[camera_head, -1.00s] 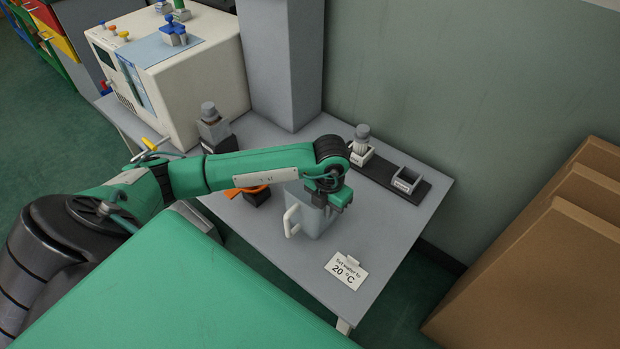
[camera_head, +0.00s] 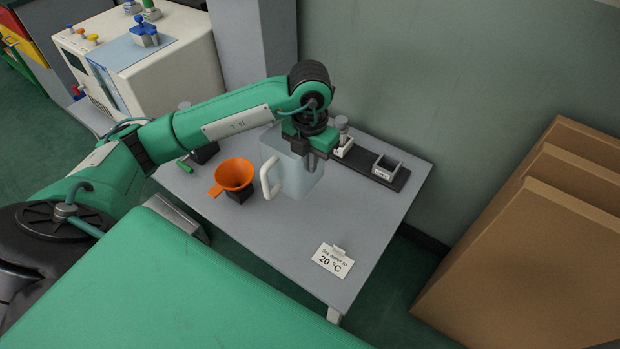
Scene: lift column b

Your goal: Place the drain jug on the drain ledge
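The drain jug (camera_head: 297,177), a pale translucent grey-blue jug with a white handle on its left side, hangs upright below my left gripper (camera_head: 311,148). The gripper points down and appears shut on the jug's upper rim, with its fingertips partly hidden. The jug appears to be above the grey table (camera_head: 310,225), clear of its top. I cannot pick out the drain ledge with certainty. My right gripper is not in view.
An orange funnel (camera_head: 234,175) on a dark stand is left of the jug. A white machine (camera_head: 165,68) stands at the back left. A dark strip with a grey holder (camera_head: 385,168) lies behind right. A 20 °C card (camera_head: 332,261) lies at the front. Brown boxes (camera_head: 530,235) stand right.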

